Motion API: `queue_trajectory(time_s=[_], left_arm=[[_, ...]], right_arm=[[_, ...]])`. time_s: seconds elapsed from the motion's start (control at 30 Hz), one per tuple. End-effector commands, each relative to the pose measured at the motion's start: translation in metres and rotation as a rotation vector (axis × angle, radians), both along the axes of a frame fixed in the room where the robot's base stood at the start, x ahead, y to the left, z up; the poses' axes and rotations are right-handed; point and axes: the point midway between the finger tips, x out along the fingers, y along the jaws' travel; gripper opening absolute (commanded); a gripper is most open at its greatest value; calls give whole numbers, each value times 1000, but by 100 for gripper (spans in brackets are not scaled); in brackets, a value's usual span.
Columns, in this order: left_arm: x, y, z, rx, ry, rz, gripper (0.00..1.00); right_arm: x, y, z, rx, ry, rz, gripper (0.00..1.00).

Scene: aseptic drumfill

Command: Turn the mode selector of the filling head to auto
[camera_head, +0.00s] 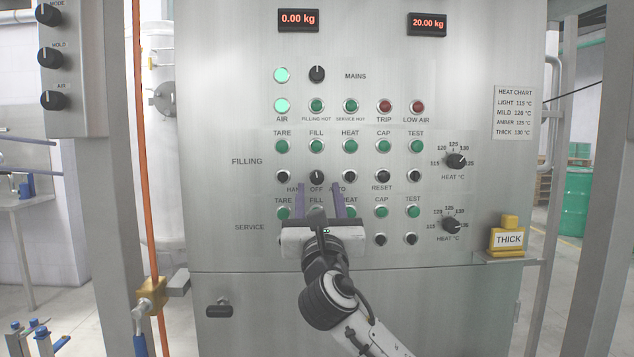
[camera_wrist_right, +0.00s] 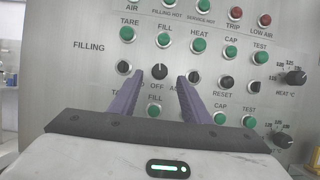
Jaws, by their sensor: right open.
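The black selector knob (camera_head: 316,177) labelled HAND, OFF and AUTO sits in the FILLING row of the steel panel, below the green FILL button. Its white mark looks about upright, toward OFF. It also shows in the right wrist view (camera_wrist_right: 159,71). My right gripper (camera_head: 320,187) is open and empty, its two purple fingers pointing up at the panel. In the wrist view the knob appears between the fingertips, closer to the left finger; I cannot tell whether they touch. The gripper body hides part of the SERVICE row. My left gripper is not in view.
Green buttons surround the knob, and a black RESET button (camera_head: 382,176) is to its right. A heat dial (camera_head: 456,160) is farther right. A box at upper left carries a knob labelled MODE (camera_head: 49,14). A yellow THICK block (camera_head: 508,238) stands on a ledge at right.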

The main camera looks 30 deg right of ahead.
Motion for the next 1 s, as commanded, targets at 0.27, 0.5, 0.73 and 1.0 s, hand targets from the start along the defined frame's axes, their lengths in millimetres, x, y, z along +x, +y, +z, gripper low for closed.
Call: queue_trajectory(time_s=[0.27, 0.5, 0.73, 1.0], left_arm=[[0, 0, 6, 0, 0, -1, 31], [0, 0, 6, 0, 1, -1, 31], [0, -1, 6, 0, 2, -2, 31], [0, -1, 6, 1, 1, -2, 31]], right_arm=[[30, -18, 15, 3, -1, 0, 43], [35, -21, 16, 2, 0, 3, 43], [34, -20, 16, 2, 0, 3, 26], [34, -20, 16, 5, -1, 3, 2]])
